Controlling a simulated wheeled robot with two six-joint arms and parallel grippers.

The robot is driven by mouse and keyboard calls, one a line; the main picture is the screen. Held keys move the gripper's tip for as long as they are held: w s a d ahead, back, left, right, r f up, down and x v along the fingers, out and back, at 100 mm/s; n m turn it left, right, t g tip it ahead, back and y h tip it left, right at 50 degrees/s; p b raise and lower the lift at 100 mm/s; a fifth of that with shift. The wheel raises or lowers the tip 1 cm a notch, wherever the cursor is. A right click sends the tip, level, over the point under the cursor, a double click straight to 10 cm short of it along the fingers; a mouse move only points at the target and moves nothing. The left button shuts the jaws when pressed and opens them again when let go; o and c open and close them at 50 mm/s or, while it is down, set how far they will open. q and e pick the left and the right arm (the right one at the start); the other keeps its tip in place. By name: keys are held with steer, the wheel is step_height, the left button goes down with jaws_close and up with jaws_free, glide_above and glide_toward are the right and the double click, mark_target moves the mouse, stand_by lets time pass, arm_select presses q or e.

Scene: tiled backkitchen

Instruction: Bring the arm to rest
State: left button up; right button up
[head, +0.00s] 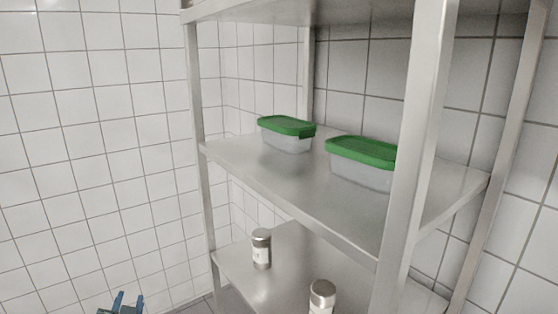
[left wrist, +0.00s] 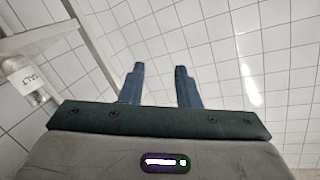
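My left gripper (head: 127,303) shows at the bottom left of the head view, in front of the white tiled wall and clear of the shelf. In the left wrist view its two blue fingers (left wrist: 160,84) stand apart with nothing between them, so it is open and empty. Only tiles lie beyond the fingertips. My right gripper is in neither view.
A steel shelf rack (head: 240,160) stands right of my left gripper. Two green-lidded containers (head: 287,127) (head: 362,164) sit on its middle board. Two shakers (head: 261,250) (head: 321,298) stand on the lower board; one shaker (left wrist: 30,78) labelled salt shows in the wrist view.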

arm_select(q)
steer(key=s+d+f+g+h, duration=0.2)
steer(key=s+f+g, duration=0.2)
steer(key=s+f, duration=0.45)
steer(key=s+d+f+g+h, duration=0.15)
steer(key=s+f+g, duration=0.3)
steer(key=s, duration=0.65)
steer(key=s+d+f+g+h, duration=0.1)
steer(key=s+d+f+g, duration=0.25)
steer(key=s+f, duration=0.5)
steer(key=a+f+n+g, duration=0.1)
steer(key=a+f, duration=0.1)
steer(key=f, duration=1.1)
steer(key=a+f, duration=0.2)
steer(key=f, duration=1.2)
steer(key=s+a+f+g, duration=0.1)
steer(key=s+f, duration=1.8)
steer(key=f, duration=0.1)
steer(key=shift+s+f, duration=0.4)
steer(key=shift+w+a, duration=0.1)
steer(key=shift+w, duration=0.05)
